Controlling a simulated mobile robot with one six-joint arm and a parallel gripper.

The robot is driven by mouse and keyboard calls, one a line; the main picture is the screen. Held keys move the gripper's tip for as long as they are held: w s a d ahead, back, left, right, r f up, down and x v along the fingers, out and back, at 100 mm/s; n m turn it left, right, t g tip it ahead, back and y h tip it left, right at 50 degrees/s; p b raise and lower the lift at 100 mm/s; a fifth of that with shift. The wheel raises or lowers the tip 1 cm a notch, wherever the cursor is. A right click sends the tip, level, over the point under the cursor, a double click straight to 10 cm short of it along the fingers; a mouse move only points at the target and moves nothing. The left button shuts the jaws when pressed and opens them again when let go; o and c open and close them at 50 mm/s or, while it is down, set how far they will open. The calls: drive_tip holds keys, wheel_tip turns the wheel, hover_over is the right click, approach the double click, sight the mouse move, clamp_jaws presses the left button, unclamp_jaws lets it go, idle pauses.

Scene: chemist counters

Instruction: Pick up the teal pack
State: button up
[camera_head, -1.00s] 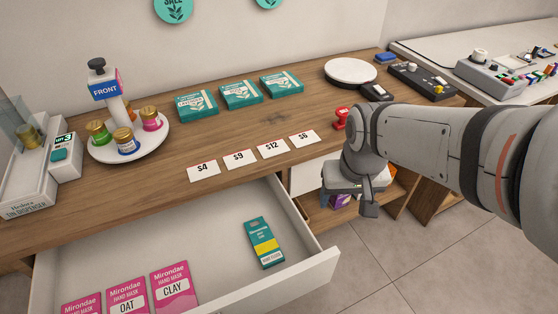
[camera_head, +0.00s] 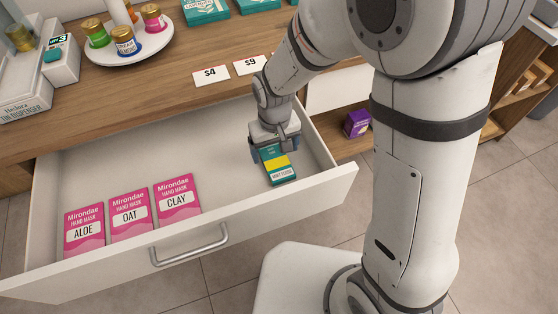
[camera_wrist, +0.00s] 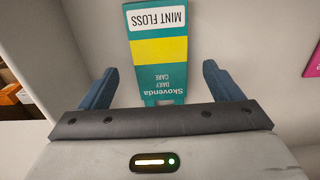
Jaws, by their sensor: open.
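The teal pack (camera_head: 279,169) has a yellow band and a white label, and lies in the open white drawer near its right side. In the wrist view the pack (camera_wrist: 158,75) shows upside-down lettering, "Skovenda Daily Care" and "MINT FLOSS". My gripper (camera_head: 274,150) is over the pack's back end, which it partly hides in the head view. In the wrist view my gripper (camera_wrist: 155,88) is open, one finger on each side of the pack, with a visible gap on both sides. The exact height above the pack is unclear.
Pink hand mask packs, aloe (camera_head: 84,230), oat (camera_head: 130,215) and clay (camera_head: 177,200), lie to the left in the drawer (camera_head: 110,166). Its right wall (camera_head: 318,140) is close to my gripper. Price cards, including the $4 card (camera_head: 211,75), lie on the wooden counter above. The drawer's middle is free.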

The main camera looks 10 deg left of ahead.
sight(276, 159)
drive_tip(key=shift+f, duration=1.5)
drive_tip(key=shift+c, duration=0.4)
drive_tip(key=c, duration=1)
